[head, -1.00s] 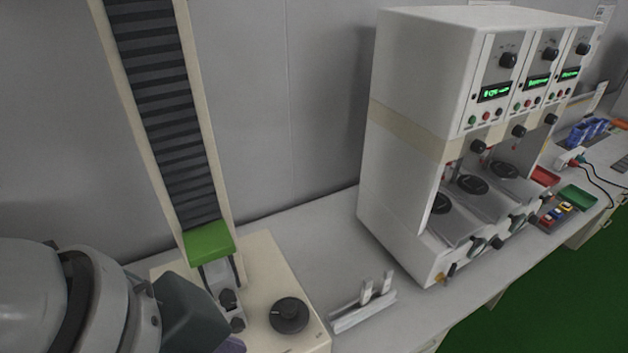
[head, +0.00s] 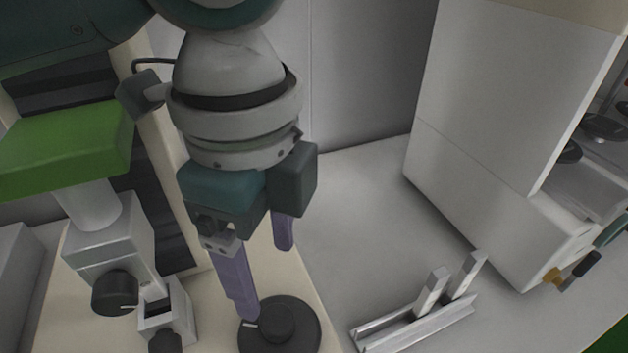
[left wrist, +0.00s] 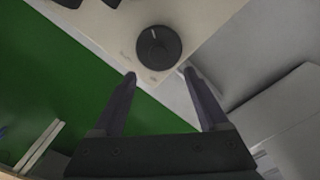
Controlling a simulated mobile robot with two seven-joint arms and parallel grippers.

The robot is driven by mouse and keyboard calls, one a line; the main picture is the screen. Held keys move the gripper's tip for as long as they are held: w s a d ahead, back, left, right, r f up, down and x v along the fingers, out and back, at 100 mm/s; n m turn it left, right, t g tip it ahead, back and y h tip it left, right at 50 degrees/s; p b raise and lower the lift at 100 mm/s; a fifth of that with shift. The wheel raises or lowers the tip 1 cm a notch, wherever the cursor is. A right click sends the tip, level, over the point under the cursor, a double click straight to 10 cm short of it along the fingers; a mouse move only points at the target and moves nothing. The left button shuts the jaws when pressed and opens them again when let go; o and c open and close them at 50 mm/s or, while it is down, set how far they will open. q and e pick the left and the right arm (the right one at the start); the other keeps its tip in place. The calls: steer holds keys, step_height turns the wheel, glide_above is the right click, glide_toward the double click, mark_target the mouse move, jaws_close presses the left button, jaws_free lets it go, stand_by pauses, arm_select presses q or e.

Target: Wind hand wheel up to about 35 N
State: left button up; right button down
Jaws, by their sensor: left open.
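The hand wheel (head: 292,328), a black disc with a raised hub and a white mark, lies flat on the cream base of the test stand at the bottom of the head view. It also shows in the left wrist view (left wrist: 159,48), just beyond my fingertips. My left gripper (head: 265,282), with purple fingers, is open, empty and pointing down above the wheel. One fingertip overlaps the wheel's rim in the head view; I cannot tell whether it touches. The stand's green block (head: 72,150) sits above a grey clamp with a black knob (head: 115,292). No force reading is visible.
A metal rail with two upright blocks (head: 418,315) lies on the bench right of the base. A large white machine (head: 500,150) stands farther right. Bare bench (head: 355,215) lies between them. Green floor (left wrist: 60,70) shows past the bench edge in the wrist view.

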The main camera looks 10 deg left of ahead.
mark_target(277, 318)
arm_select(q)
step_height(277, 318, down, 9)
steer(key=shift+s+f+b, duration=0.15)
steer(key=shift+f+b, duration=0.05)
steer(key=shift+b, duration=0.3)
jaws_close()
stand_by(0.4)
